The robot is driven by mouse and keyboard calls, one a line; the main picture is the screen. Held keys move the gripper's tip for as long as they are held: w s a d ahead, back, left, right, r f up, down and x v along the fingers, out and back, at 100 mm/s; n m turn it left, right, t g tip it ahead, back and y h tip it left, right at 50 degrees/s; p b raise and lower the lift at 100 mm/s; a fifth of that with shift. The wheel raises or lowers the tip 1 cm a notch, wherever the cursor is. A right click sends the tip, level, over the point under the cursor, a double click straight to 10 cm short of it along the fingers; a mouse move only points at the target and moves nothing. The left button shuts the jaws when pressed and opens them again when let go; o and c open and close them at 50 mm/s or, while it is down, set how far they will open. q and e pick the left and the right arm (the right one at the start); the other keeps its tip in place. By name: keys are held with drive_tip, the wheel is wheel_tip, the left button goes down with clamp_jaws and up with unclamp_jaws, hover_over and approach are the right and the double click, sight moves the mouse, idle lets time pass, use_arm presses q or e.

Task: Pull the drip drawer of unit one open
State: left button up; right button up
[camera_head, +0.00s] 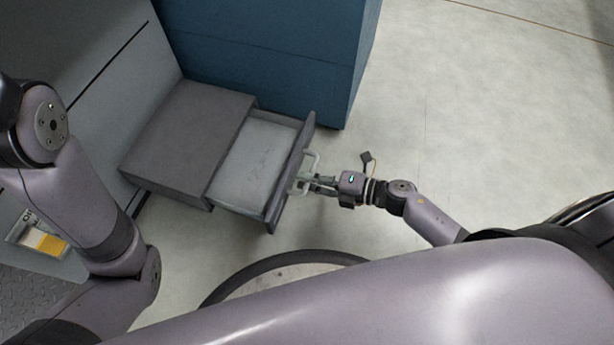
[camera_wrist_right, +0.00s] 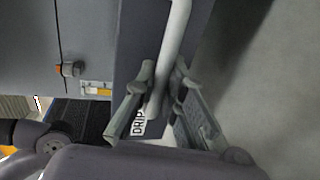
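The drip drawer (camera_head: 256,163) is a pale, empty-looking tray with a grey front panel (camera_head: 291,172). It stands pulled well out of its low grey housing (camera_head: 187,135). My right gripper (camera_head: 305,184) is at the light bar handle on the outside of the drawer front. In the right wrist view the handle (camera_wrist_right: 175,45) runs between the two fingers (camera_wrist_right: 164,92), which close on it from both sides. A white label with "DRIP" (camera_wrist_right: 139,124) shows on the front, partly hidden by a finger. My left gripper is out of view; only my left arm shows.
A tall blue cabinet (camera_head: 270,50) stands behind the housing. A grey cabinet wall (camera_head: 85,70) is at the left, with a yellow and white label (camera_head: 42,240) low down. The pale floor (camera_head: 450,110) right of the drawer is clear.

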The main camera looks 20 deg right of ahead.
drive_tip(key=o, duration=0.5)
drive_tip(key=shift+c, duration=0.2)
drive_tip(key=v, duration=1.2)
